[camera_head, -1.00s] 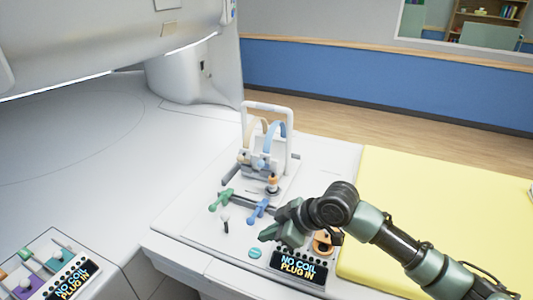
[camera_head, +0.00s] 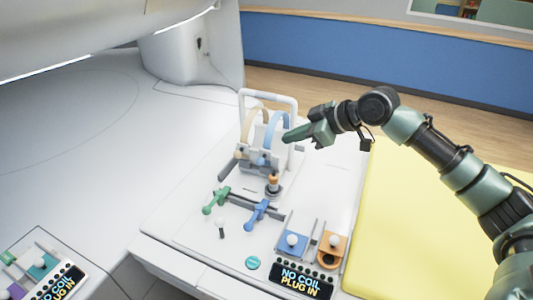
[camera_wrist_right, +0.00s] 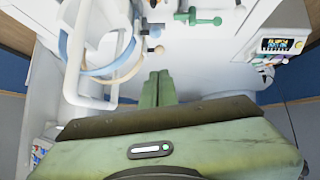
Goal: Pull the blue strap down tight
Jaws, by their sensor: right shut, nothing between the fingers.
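The blue strap (camera_head: 273,123) arches over the front of the white frame, to the right of the tan strap (camera_head: 250,122). My right gripper (camera_head: 287,139) is shut and empty, its fingertips close to the right side of the blue strap in the head view. Whether they touch it is not clear there. My left gripper is not in view.
A white handle (camera_head: 268,94) rises around the straps. A green lever (camera_head: 216,200) and a blue lever (camera_head: 257,214) stand in front, with an orange-topped knob (camera_head: 273,183). A panel (camera_head: 300,279) reads "NO COIL PLUG IN". A yellow pad (camera_head: 410,225) lies to the right.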

